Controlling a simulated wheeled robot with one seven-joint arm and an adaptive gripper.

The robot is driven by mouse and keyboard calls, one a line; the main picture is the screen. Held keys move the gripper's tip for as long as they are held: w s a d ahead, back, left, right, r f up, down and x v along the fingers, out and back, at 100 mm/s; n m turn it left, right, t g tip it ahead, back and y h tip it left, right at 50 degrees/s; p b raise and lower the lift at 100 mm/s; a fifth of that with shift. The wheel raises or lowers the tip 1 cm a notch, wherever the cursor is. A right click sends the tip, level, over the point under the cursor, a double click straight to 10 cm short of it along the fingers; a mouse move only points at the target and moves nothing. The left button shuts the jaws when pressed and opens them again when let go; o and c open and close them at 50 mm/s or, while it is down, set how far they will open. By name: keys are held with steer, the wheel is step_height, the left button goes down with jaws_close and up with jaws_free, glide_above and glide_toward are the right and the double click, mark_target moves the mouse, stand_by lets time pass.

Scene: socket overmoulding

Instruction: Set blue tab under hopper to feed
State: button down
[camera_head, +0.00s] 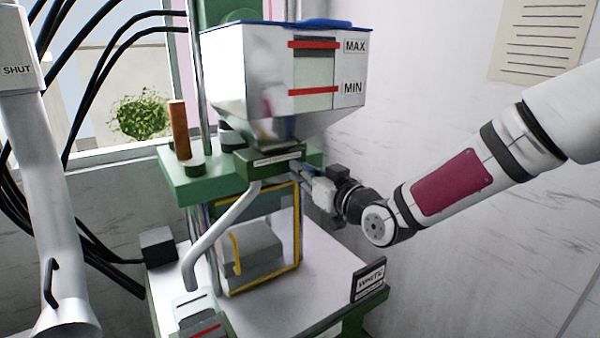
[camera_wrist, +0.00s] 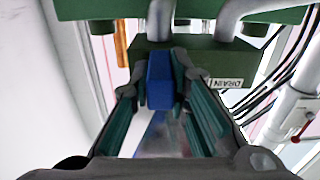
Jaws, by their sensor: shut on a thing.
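The hopper (camera_head: 284,75) is a pale box with red MAX and MIN lines and a blue lid, tapering down to a green block (camera_head: 262,160). The blue tab (camera_wrist: 160,80) stands out from the green block in the wrist view, between my gripper's fingers. My gripper (camera_head: 306,174) reaches the block from the right in the head view, just under the hopper. It is shut on the blue tab, which shows only as a small blue patch in the head view. A DRAIN label (camera_wrist: 227,83) is on the block, right of the tab in the wrist view.
A bent grey pipe (camera_head: 218,232) runs down from the block. A yellow-edged guard (camera_head: 297,240) stands below. A small WHITE sign (camera_head: 369,279) is at the table's right edge. A large white pipe marked SHUT (camera_head: 45,180) stands at the left.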

steer(key=c, duration=1.5)
jaws_free()
steer(key=shift+w+d, duration=0.2)
steer(key=shift+d, duration=0.05)
steer(key=shift+s, duration=0.1)
steer(key=v, duration=1.2)
